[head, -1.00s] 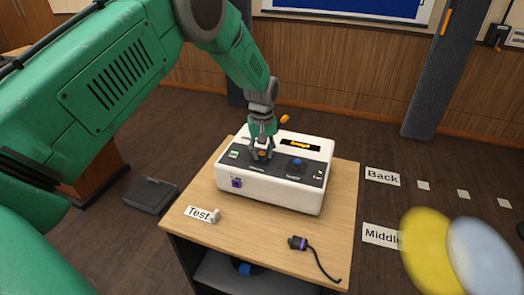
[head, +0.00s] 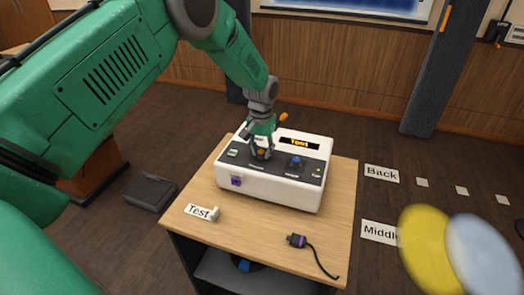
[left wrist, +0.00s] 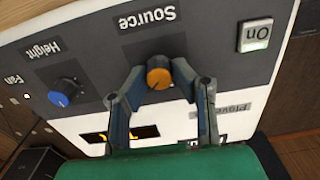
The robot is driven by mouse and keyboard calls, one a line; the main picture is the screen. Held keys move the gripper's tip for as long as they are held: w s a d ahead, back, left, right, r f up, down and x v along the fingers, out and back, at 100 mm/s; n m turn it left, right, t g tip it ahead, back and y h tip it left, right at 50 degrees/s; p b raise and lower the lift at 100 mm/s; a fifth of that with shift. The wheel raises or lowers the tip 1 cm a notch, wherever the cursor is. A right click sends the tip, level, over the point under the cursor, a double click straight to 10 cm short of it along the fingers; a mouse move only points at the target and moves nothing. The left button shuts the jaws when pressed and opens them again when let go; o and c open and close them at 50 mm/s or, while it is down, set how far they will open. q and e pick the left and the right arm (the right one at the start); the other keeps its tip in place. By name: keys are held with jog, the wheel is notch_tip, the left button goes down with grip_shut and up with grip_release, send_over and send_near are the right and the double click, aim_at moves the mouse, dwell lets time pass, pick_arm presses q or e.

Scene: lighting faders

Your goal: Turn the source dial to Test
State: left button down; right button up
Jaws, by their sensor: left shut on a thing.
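The white control box (head: 262,190) stands on the wooden table. Its source dial (left wrist: 158,78) is orange and sits under the label "Source" in the left wrist view. My left gripper (head: 262,152) reaches down from above and is shut on the dial, with one finger on each side of it. The dial's pointer mark is not clear to me. The box's display (head: 299,142) shows "Test" in yellow letters; my gripper partly covers it in the left wrist view. My right gripper is not in view.
A blue height dial (left wrist: 63,92) and a lit "On" button (left wrist: 255,35) flank the source dial. A "Test" card (head: 198,211) and a dark plug with a cable (head: 297,241) lie on the table. Blurred yellow (head: 426,250) and pale discs fill the lower right.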

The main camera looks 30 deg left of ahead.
aim_at(261, 150)
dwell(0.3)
pick_arm(q)
jog(key=c, duration=1.3)
grip_release()
jog(key=shift+c, duration=0.2)
jog(key=shift+s, duration=0.1)
jog(key=shift+r, duration=0.15)
notch_tip(261, 150, up, 12)
jog(key=shift+f, duration=0.2)
jog(key=shift+a, duration=0.1)
